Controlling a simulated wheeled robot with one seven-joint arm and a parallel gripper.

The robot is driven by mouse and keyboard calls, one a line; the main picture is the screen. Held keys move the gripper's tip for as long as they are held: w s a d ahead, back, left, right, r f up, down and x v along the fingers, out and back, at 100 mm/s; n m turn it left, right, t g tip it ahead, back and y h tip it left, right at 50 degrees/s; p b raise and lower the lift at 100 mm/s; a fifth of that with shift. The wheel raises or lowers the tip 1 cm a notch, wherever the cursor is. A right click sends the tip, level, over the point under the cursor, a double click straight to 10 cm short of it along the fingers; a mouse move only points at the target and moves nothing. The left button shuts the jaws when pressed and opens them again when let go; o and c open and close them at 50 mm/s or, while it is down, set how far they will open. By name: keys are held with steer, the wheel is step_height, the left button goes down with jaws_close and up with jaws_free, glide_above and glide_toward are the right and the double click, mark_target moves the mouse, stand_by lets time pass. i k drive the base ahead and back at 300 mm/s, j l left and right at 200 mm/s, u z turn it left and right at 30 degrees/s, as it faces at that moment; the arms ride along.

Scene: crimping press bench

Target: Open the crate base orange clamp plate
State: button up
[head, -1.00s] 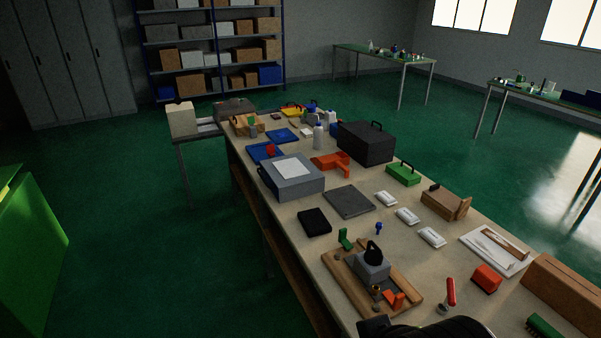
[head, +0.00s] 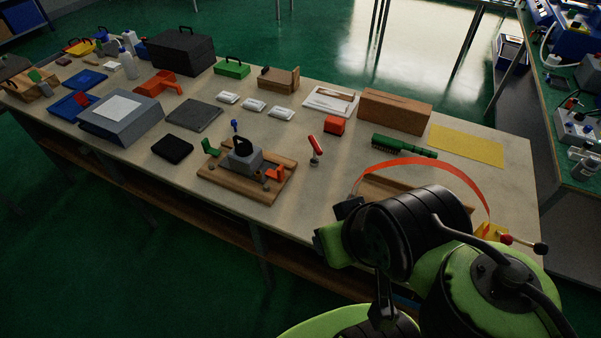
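A wooden base (head: 228,186) lies near the front edge of the bench. It carries a grey block (head: 244,159) with a black handle on top. An orange clamp piece (head: 275,174) sits at the right end of this base, beside the grey block; its exact position is too small to tell. A green clamp piece (head: 210,148) stands upright at the left end. My black and green arm fills the lower right, well apart from the base. I cannot make out my gripper's fingertips among the dark arm parts.
A red-handled tool (head: 314,147) and red block (head: 334,125) stand right of the base. A black pad (head: 172,149) lies to its left. An orange strap (head: 420,163) arches behind my arm. A blue-topped piece (head: 234,126) stands just behind the base.

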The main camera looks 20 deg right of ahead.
mark_target(279, 175)
steer(key=i+j+u, duration=0.7)
steer(key=i+j, duration=0.05)
